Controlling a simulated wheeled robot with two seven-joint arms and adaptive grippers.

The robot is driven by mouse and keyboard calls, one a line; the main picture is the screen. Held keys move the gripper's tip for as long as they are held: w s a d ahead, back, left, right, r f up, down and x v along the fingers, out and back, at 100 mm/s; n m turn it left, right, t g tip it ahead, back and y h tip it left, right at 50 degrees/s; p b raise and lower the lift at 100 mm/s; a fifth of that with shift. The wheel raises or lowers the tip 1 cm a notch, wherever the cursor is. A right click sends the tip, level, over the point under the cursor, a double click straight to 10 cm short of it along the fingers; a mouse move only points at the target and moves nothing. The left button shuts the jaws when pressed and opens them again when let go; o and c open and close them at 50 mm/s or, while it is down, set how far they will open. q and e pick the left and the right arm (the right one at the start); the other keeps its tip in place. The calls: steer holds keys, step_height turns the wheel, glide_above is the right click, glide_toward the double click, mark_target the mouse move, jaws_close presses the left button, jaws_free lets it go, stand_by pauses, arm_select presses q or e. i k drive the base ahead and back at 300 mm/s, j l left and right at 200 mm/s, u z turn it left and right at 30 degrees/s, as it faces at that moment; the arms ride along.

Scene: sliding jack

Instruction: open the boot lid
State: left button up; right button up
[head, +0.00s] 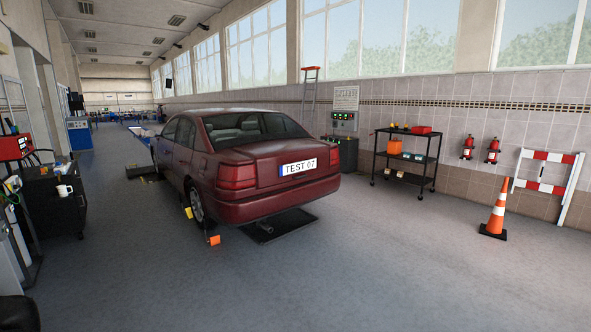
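A dark red sedan (230,165) stands left of the middle of the head view, with its rear towards me. Its boot lid (282,161) looks shut, level with the rear wings. A plate reading TEST 07 (298,168) sits on the lid's rear face between the red tail lights. The rear bumper (275,202) is below it. Open floor lies between me and the car. Neither of my grippers shows in this view.
An orange cone (496,215), a red-white barrier (546,180) and a black shelf trolley (406,160) stand at the right. Small yellow and orange blocks lie by the car's left rear wheel. The floor in front is clear.

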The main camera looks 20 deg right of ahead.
mark_target(278, 161)
steer(key=i+l+z, duration=0.45)
steer(key=i+z, duration=0.15)
steer(key=i, duration=0.25)
steer(key=i+l+z, duration=0.1)
steer(key=i+z, duration=0.25)
steer(key=i, duration=1.1)
steer(key=i+l, duration=0.1)
steer(key=i, duration=0.9)
steer(key=i+l, duration=0.1)
steer(key=i, duration=0.9)
steer(key=i+u, duration=0.2)
steer(key=i, duration=0.25)
steer(key=i+l+u, duration=0.2)
steer(key=i, duration=0.25)
steer(key=i+u, duration=0.2)
steer(key=i, duration=0.25)
